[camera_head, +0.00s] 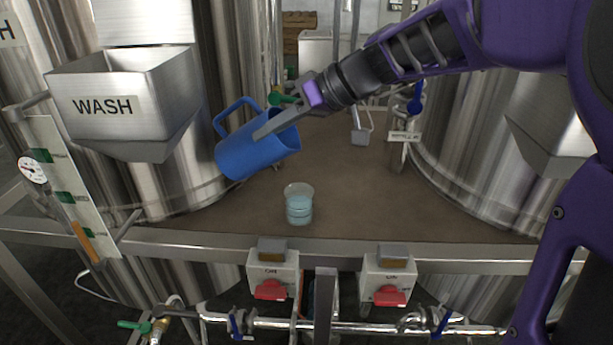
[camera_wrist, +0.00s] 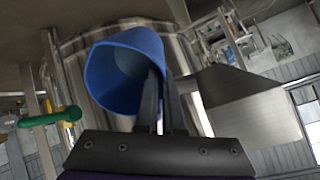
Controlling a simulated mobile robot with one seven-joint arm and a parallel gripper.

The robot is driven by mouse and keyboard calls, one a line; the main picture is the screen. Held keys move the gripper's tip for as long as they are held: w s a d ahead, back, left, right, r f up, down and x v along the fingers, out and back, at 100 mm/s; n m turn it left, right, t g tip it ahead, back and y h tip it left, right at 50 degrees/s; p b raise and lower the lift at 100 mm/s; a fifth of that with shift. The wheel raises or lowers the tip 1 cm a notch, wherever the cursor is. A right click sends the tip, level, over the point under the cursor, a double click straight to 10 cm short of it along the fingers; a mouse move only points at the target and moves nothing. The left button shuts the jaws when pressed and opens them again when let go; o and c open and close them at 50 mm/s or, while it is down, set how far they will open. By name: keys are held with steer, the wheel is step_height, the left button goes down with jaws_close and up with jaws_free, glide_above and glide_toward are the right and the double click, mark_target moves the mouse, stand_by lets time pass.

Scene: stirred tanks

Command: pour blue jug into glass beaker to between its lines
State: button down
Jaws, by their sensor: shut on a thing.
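The blue jug (camera_head: 253,150) is held in the air, tilted with its mouth to the right, in the head view. My gripper (camera_head: 268,128) is shut on the jug's wall near the rim. The jug also shows in the wrist view (camera_wrist: 112,78), between my gripper's fingers (camera_wrist: 158,100); the bottom of its inside is dark and I cannot tell how much liquid it holds. The glass beaker (camera_head: 299,204) stands upright on the brown surface, below and to the right of the jug, apart from it. Pale blue liquid is in the beaker. No stream shows between them.
The brown deck (camera_head: 350,190) around the beaker is mostly clear. A steel hopper marked WASH (camera_head: 120,105) hangs at the left. Steel tanks stand on both sides. Two switch boxes with red knobs (camera_head: 270,289) sit at the front edge.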

mark_target(259, 110)
steer(key=shift+a+r+h+p, duration=0.25)
steer(key=shift+r+h+p, duration=0.3)
steer(key=shift+p, duration=0.1)
steer(key=shift+w+a+r+g+h, duration=0.15)
steer(key=shift+a+r+h, duration=0.15)
steer(key=shift+r+h, duration=0.5)
steer(key=shift+s+a+r+g+h, duration=0.15)
steer(key=shift+a+r+h, duration=0.15)
steer(key=shift+h, duration=0.85)
steer(key=shift+w+a+r+h, duration=0.15)
steer(key=shift+r+h, duration=0.3)
steer(key=shift+h, duration=0.65)
steer(key=shift+r+g+h, duration=0.2)
steer(key=shift+g+h, duration=0.1)
steer(key=shift+h, duration=1.2)
steer(key=shift+r, duration=0.15)
